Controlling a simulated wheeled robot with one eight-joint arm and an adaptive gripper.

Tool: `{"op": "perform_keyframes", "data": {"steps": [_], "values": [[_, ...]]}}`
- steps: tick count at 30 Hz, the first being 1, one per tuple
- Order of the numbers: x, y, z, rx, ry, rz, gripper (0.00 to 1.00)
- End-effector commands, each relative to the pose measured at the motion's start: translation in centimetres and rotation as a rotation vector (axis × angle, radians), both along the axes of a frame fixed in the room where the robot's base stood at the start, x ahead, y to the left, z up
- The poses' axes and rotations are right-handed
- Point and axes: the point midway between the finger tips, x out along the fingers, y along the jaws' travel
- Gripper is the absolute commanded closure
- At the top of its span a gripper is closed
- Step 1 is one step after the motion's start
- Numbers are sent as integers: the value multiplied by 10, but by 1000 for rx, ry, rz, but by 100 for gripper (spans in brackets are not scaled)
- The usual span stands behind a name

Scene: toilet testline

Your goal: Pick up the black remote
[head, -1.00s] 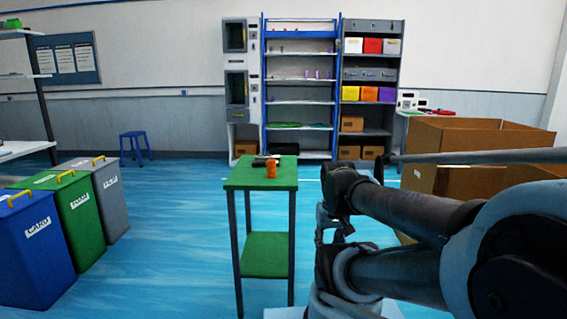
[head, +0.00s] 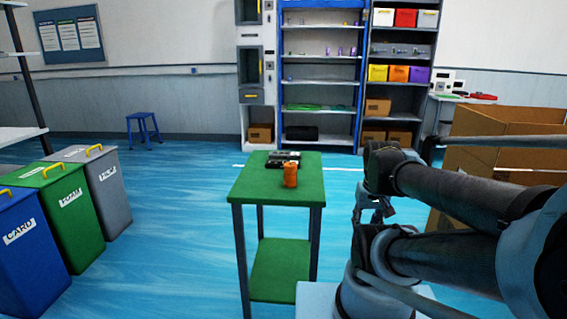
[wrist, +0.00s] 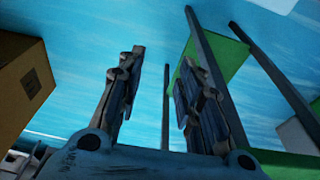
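Small dark items lie on the green table (head: 245,185), at the far part of its top. One of them looks like the black remote (head: 284,154), but it is too small to tell apart clearly. My gripper (head: 376,212) hangs to the right of the table in the head view, clear of it and below the level of its top. In the wrist view my gripper (wrist: 160,95) has its two fingers spread with nothing between them. The table's green surfaces (wrist: 222,58) and dark legs show beyond the right finger. The remote is not seen there.
An orange can (head: 290,175) stands on the table in front of the dark items. Bins, including a green one (head: 70,215), stand at left. A cardboard box (head: 500,170) stands at right. Blue floor is open between bins and table.

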Motion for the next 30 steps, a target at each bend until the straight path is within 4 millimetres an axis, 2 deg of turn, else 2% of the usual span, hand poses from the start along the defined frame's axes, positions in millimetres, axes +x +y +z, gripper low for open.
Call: {"op": "perform_keyframes", "data": {"steps": [11,15,17,23,30], "values": [[0,0,0,0,0,0,67],[-6,1,8,-2,-10,15,38],[-2,2,15,-5,-7,40,38],[33,13,62,-28,16,216,38],[91,38,124,-62,50,507,38]]}}
